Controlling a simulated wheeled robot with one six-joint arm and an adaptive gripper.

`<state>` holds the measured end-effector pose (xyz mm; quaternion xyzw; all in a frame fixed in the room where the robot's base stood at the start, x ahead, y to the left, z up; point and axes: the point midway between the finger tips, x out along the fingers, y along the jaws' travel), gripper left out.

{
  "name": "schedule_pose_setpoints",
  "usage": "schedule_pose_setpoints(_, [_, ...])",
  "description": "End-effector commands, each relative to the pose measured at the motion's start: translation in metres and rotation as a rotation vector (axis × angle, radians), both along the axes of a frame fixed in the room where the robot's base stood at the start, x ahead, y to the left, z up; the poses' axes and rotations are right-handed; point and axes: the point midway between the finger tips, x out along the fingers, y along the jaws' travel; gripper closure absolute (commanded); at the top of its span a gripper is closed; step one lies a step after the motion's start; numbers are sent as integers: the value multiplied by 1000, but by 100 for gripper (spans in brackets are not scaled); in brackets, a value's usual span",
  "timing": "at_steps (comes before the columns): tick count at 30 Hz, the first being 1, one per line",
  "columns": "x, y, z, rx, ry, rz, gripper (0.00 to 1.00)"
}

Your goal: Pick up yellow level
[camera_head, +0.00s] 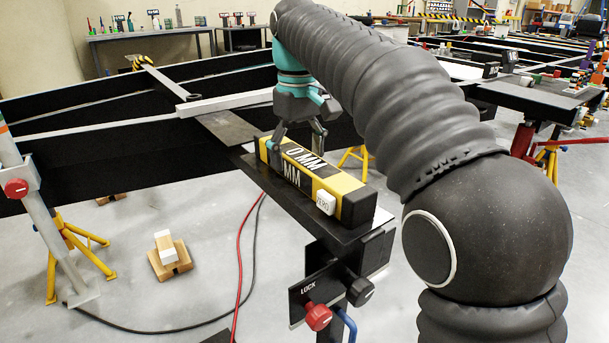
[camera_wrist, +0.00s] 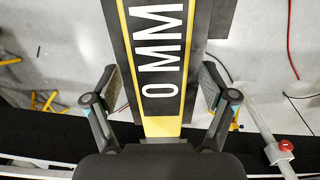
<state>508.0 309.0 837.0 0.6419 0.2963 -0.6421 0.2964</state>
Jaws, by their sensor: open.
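The yellow level (camera_head: 352,187) is a long yellow and black block with "0 MM" on its top and a white tag near its near end. It lies on a dark narrow plate (camera_head: 290,207). My gripper (camera_head: 299,138) is over the level's far end, pointing down, with one finger on either side. In the wrist view the level (camera_wrist: 163,127) runs up the middle between the two open fingers of my gripper (camera_wrist: 161,80). A gap shows on both sides there. The head view does not show clearly whether a finger touches it.
Black chassis beams (camera_head: 95,150) run behind the level. A bracket marked LOCK with a red knob (camera_head: 318,316) stands below its near end. A grey post with a red knob (camera_head: 16,188) is at left. Wooden blocks (camera_head: 169,258) and red and black cables lie on the floor.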

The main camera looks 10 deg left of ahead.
Motion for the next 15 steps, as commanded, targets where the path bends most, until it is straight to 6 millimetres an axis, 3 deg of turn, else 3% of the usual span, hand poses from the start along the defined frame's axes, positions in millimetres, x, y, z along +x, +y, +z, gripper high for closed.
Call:
schedule_pose_setpoints(5, [-1,0,-20,-1,1,0,17])
schedule_pose_setpoints(13, [0,0,-22,0,0,0,17])
schedule_pose_setpoints(15, [0,0,-21,0,0,0,32])
